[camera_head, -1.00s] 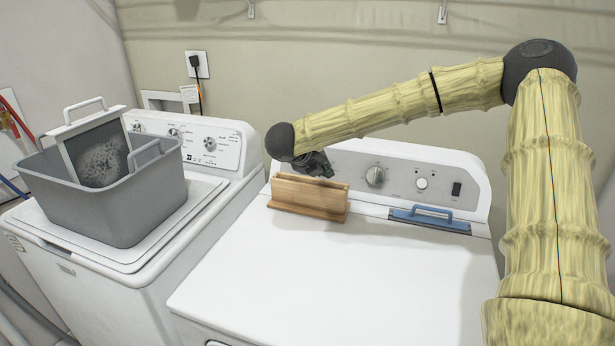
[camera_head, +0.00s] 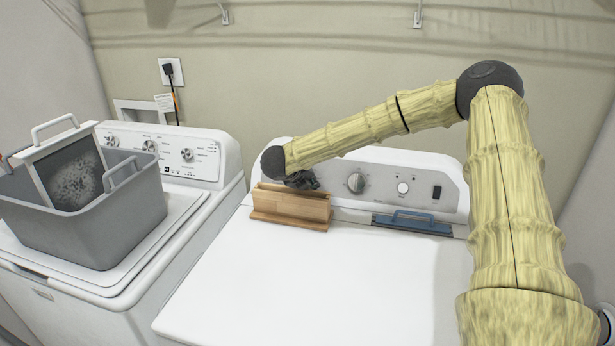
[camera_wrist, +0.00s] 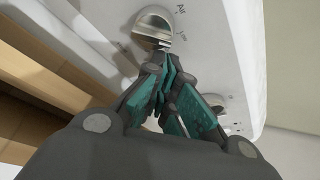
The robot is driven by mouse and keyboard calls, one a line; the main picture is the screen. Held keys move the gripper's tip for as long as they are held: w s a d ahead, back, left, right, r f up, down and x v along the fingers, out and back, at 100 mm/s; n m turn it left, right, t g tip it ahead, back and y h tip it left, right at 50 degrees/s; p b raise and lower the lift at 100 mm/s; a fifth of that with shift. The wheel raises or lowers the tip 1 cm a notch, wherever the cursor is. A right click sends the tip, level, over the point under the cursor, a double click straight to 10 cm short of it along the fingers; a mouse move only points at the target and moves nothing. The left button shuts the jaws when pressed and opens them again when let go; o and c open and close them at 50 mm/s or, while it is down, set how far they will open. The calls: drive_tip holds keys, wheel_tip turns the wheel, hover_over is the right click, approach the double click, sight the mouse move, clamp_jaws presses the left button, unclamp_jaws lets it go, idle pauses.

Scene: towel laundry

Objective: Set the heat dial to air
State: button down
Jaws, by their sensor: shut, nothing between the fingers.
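The heat dial (camera_wrist: 154,25) is a silver knob on the white dryer's control panel. It shows in the wrist view beside small lettering that seems to include "Air". Its pointer setting is too small to read. My gripper (camera_wrist: 166,75) is shut and empty, with its fingertips close in front of the dial; I cannot tell whether they touch. In the head view my gripper (camera_head: 303,181) is at the left part of the panel, and it and the wrist hide the heat dial there. A larger silver dial (camera_head: 356,182) is further right on the panel.
A wooden holder (camera_head: 290,213) stands on the dryer top just below my gripper. A blue-handled lint screen or cover (camera_head: 412,223) lies to its right. The front dryer top (camera_head: 330,285) is clear. A grey basket (camera_head: 95,225) with a framed screen sits on the washer.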

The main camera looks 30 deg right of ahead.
drive_tip(key=shift+w+f, duration=0.1)
drive_tip(key=shift+f, duration=0.05)
drive_tip(key=shift+w+a+f, duration=0.1)
drive_tip(key=shift+w+f, duration=0.05)
drive_tip(key=shift+w, duration=0.1)
drive_tip(key=shift+s, duration=0.15)
drive_tip(key=shift+r+n, duration=0.2)
drive_tip(key=shift+n, duration=0.1)
drive_tip(key=shift+d+r+n+h+p, duration=0.1)
drive_tip(key=shift+d+n+h+p, duration=0.15)
drive_tip(key=shift+n+h+p, duration=0.25)
